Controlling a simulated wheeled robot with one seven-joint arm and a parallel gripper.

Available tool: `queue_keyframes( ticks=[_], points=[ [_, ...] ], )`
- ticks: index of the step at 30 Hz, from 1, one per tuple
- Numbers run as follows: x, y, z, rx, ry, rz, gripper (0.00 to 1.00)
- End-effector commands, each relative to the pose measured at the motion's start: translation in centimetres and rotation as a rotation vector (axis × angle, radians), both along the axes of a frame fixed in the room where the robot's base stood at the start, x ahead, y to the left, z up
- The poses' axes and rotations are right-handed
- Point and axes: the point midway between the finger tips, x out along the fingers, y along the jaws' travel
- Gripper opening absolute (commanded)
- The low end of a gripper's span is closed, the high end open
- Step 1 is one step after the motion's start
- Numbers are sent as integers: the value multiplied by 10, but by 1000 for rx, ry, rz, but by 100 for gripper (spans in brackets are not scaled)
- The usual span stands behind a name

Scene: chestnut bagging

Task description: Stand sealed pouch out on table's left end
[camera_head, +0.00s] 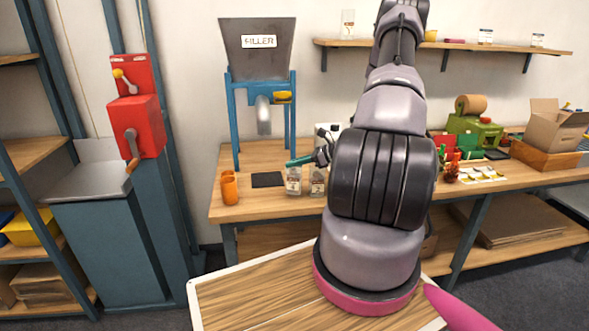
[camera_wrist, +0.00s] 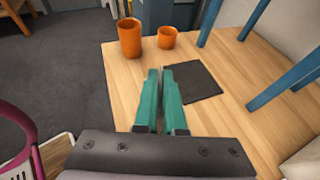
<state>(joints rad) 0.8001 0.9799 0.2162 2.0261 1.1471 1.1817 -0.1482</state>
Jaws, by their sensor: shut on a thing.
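My gripper (camera_head: 300,161) reaches over the front of the wooden table (camera_head: 250,208), its teal fingers pointing left. In the wrist view the gripper (camera_wrist: 160,95) is shut, with a thin pale strip between the fingers. A small clear pouch (camera_head: 293,181) with brown contents and a pale label is upright directly below the fingertips, and the gripper is shut on its top. Whether its bottom touches the table is hard to tell. A second similar pouch (camera_head: 317,182) stands just right of it. Neither pouch body shows in the wrist view, behind the fingers.
A dark flat pad (camera_head: 267,180) lies left of the pouches. Two orange cups (camera_wrist: 130,38) stand at the table's left end. The blue-legged filler (camera_head: 258,55) stands behind. Bare wood lies around the pad. A red hand-cranked machine (camera_head: 136,125) is farther left.

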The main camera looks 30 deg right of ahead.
Motion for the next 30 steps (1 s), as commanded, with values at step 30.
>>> queue_keyframes(
  ticks=[30],
  points=[
    [-4, -6, -13, -2, -1, -2, 37]
  ],
)
